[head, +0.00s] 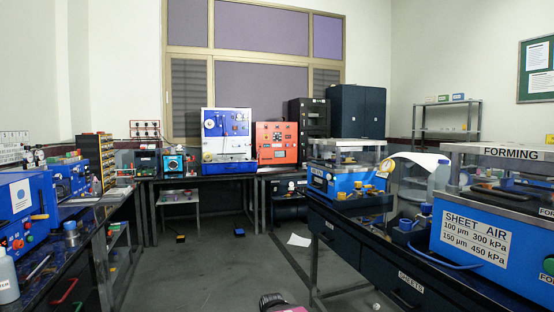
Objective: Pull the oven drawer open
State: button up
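I cannot tell for certain which unit is the oven. A dark cabinet-like unit (308,118) with a small panel stands at the back, behind an orange-red unit (276,142) with a dark panel and knobs. To their left, a white-fronted unit with a blue frame (227,138) sits on the back bench; its blue lower front looks closed. No drawer is visibly pulled out. A small dark and pink part at the bottom edge is probably my arm; no gripper fingers show.
A left bench (60,225) holds blue machines and a bottle. A right bench (400,262) carries blue machines, including one labelled FORMING (490,235). Grey floor (215,270) lies open between them, with a white paper sheet (299,240) on it.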

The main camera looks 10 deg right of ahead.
aim_at(285, 155)
jog(key=i+u, duration=0.15)
jog(key=i, duration=2.4)
jog(key=i+j+z, duration=0.15)
jog(key=i, duration=1.65)
jog(key=i+l+z, duration=0.15)
jog(key=i, duration=0.35)
jog(key=i+l+z, duration=0.1)
jog(key=i, duration=0.35)
jog(key=i+l+z, duration=0.15)
jog(key=i, duration=0.35)
